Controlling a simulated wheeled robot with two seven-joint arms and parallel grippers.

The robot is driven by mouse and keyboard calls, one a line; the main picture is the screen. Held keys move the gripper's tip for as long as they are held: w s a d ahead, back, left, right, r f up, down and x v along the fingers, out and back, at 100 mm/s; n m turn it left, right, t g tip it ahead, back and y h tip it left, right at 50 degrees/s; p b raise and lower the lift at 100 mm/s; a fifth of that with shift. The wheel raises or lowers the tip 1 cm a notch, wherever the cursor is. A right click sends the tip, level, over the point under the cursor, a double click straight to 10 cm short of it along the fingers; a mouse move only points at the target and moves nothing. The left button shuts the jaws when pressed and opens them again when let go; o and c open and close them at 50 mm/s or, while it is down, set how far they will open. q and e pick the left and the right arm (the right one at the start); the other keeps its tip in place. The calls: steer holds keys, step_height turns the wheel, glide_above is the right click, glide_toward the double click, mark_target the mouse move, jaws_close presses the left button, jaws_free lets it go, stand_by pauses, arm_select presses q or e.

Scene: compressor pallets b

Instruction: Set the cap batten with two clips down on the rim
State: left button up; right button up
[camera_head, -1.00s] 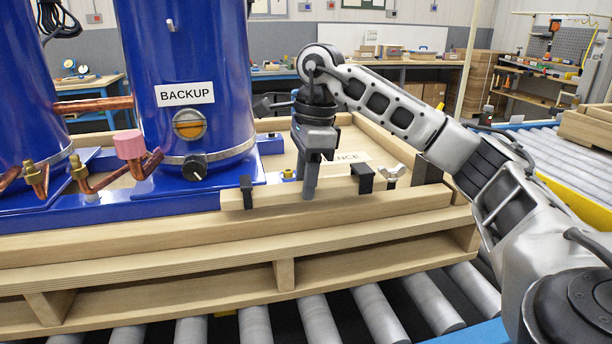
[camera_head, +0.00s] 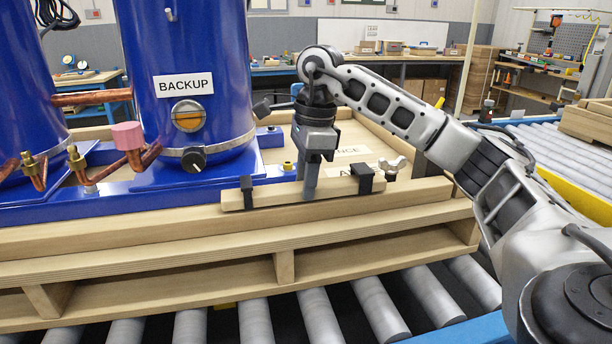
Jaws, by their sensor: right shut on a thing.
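The cap batten (camera_head: 337,189) is a short pale wooden bar with two black clips, a left clip (camera_head: 247,192) and a right clip (camera_head: 363,178). It lies lengthwise along the front rim (camera_head: 420,191) of the pallet. Whether it touches the rim or hangs just above it, I cannot tell. My right gripper (camera_head: 309,188) points down from above and is shut on the batten between the two clips. Its far finger is mostly hidden. My left gripper is not in view.
Blue compressor tanks, one labelled BACKUP (camera_head: 184,85), stand behind and left of the batten. Copper pipes with a pink block (camera_head: 127,135) are at the left. A wing nut (camera_head: 392,166) sits near the batten's right end. A roller conveyor (camera_head: 318,315) runs below the pallet.

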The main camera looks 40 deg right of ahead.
steer(key=shift+f, duration=0.3)
steer(key=o, duration=0.9)
